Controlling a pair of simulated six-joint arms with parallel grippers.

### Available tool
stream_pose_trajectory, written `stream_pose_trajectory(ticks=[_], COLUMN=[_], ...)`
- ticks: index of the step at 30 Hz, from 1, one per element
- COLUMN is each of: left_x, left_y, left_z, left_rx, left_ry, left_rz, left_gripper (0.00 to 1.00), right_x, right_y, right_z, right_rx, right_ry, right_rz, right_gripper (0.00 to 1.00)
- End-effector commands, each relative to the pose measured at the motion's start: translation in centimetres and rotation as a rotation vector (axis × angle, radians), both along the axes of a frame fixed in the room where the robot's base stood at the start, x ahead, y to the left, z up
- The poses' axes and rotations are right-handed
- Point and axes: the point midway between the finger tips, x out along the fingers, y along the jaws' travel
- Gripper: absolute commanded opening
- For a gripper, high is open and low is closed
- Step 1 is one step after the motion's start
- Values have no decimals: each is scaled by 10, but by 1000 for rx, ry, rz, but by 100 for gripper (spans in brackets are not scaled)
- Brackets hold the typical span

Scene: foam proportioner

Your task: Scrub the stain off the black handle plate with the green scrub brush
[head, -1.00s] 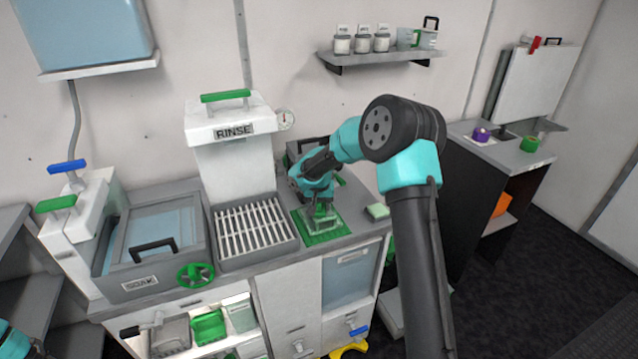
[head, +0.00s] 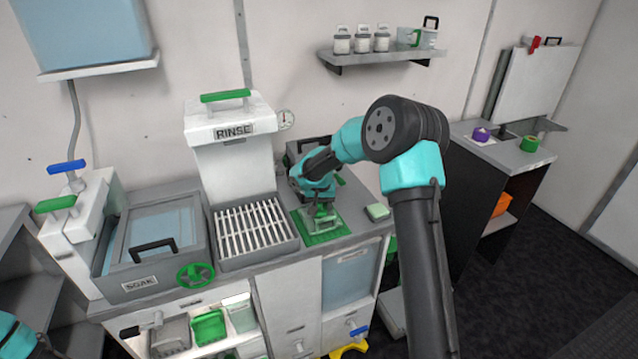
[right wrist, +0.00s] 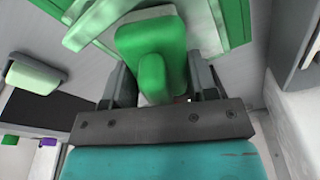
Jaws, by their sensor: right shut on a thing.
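The green scrub brush (right wrist: 152,60) is held between the fingers of my right gripper (right wrist: 160,88) in the right wrist view. In the head view, my right gripper (head: 320,210) points down over a green mat (head: 325,238) on the counter, and the brush is mostly hidden by it. Pale, greenish framed pieces lie under the brush; whether it touches them is unclear. I cannot clearly make out the black handle plate or its stain; the work spot is largely covered by the gripper and brush. Only a bit of my left arm shows at the lower left corner, without its gripper.
A pale green pad (head: 377,211) lies right of the mat. The slatted rinse rack (head: 256,232) is left of it, below the RINSE box (head: 235,150). The SOAK basin (head: 140,285) has a black-handled lid (head: 185,225). A wall shelf (head: 380,56) holds several jars.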

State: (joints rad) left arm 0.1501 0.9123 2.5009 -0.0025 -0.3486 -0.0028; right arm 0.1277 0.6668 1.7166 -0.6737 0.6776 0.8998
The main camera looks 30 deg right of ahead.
Motion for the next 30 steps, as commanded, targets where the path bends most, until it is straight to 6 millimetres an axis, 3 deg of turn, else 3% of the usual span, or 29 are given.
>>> stream_pose_trajectory(ticks=[2,18,30], left_x=[0,0,0], left_y=[0,0,0], left_z=[0,0,0], left_rx=[0,0,0], left_ry=[0,0,0], left_rz=[0,0,0], left_gripper=[43,43,43], right_x=[1,-3,-4], right_y=[1,-5,-6], right_z=[21,68,80], right_rx=[-1,0,1], right_ry=[-8,-5,-2], right_rz=[0,-8,-9], right_gripper=[31,31,31])
